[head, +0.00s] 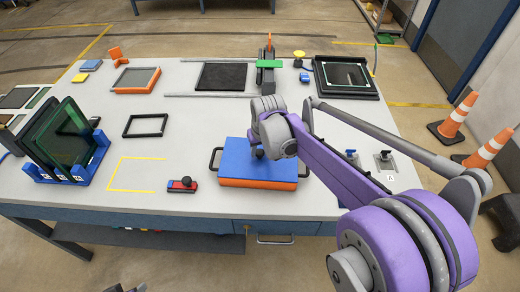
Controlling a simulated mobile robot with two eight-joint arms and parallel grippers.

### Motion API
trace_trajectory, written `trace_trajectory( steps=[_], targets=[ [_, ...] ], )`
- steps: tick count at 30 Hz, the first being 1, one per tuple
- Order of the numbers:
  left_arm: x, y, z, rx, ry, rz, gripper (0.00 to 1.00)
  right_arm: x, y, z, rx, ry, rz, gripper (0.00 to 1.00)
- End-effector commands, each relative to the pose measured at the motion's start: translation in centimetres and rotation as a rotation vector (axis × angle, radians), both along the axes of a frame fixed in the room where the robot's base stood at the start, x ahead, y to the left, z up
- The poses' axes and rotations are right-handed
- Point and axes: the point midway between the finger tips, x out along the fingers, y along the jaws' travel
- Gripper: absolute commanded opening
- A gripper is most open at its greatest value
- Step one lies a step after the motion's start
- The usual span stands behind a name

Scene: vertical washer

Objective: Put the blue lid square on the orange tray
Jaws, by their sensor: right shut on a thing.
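The orange tray (258,184) sits near the front edge of the table, with a dark handle at each side. The flat blue lid (280,168) lies over it and covers its top, so only the orange front and lower edge show. The lid looks roughly in line with the tray; I cannot tell whether it is fully seated. My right gripper (258,153) points down at the middle of the lid and is shut on it; the grip itself is partly hidden by the wrist. Small dark tips at the bottom edge may be my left gripper (128,288); their state is unclear.
A blue rack (84,172) with dark green panels stands at left. A red and dark block (182,185) lies left of the tray, beside a yellow outline. A black frame (146,125) lies behind. Small fixtures (384,160) stand at right, behind my arm.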

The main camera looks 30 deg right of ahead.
Motion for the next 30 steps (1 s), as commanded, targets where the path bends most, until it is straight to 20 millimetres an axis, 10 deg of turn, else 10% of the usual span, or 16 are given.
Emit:
trace_trajectory(
  steps=[9,10,15,22,26,30],
  targets=[
    [0.0,0.0,-0.01,0.0,0.0,0.0,0.44,0.0,0.0,-0.02,0.0,0.0,0.0,0.0],
    [0.0,0.0,-0.01,0.0,0.0,0.0,0.44,0.0,0.0,-0.02,0.0,0.0,0.0,0.42],
    [0.0,0.0,-0.01,0.0,0.0,0.0,0.44,0.0,0.0,-0.03,0.0,0.0,0.0,0.73],
    [0.0,0.0,-0.01,0.0,0.0,0.0,0.44,-0.01,0.0,-0.04,0.0,0.0,0.0,0.75],
    [0.0,0.0,-0.01,0.0,0.0,0.0,0.44,-0.01,0.0,-0.04,0.0,0.0,0.0,0.99],
    [-0.01,0.0,-0.03,0.0,0.0,0.0,0.44,-0.01,0.0,-0.03,0.0,0.0,0.0,1.0]
  ],
)
